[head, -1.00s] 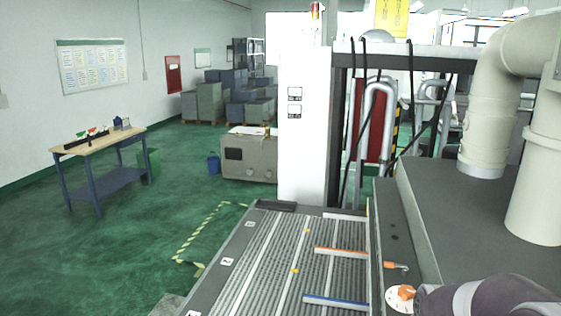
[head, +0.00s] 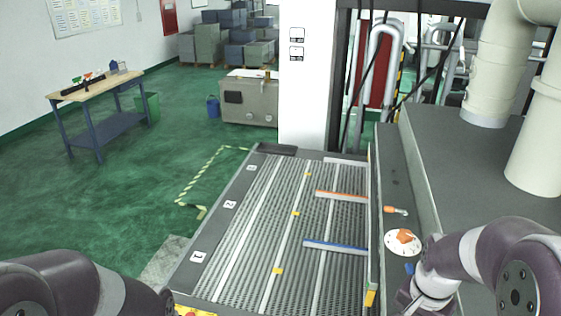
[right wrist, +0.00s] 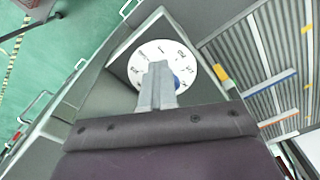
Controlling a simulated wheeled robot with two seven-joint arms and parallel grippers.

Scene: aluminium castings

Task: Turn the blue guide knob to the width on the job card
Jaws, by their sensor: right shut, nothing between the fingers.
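The blue guide knob shows as a small bit of blue (head: 409,268) on the machine's side ledge in the head view, mostly behind my right arm. In the right wrist view a white numbered dial (right wrist: 148,52) has the blue knob (right wrist: 178,82) on it, largely hidden behind my fingers. My right gripper (right wrist: 158,68) is shut and empty, its fingertips over the dial; contact with the knob cannot be told. The dial's setting is not readable. The blue guide bar (head: 336,247) lies across the conveyor. My left arm shows at bottom left, its gripper out of view. No job card is recognisable.
An orange knob (head: 403,237) on a white dial and an orange handle (head: 395,210) sit farther along the ledge. The orange guide bar (head: 341,196) lies beyond the blue one on the conveyor (head: 250,235). Large pale pipes (head: 498,75) rise at right.

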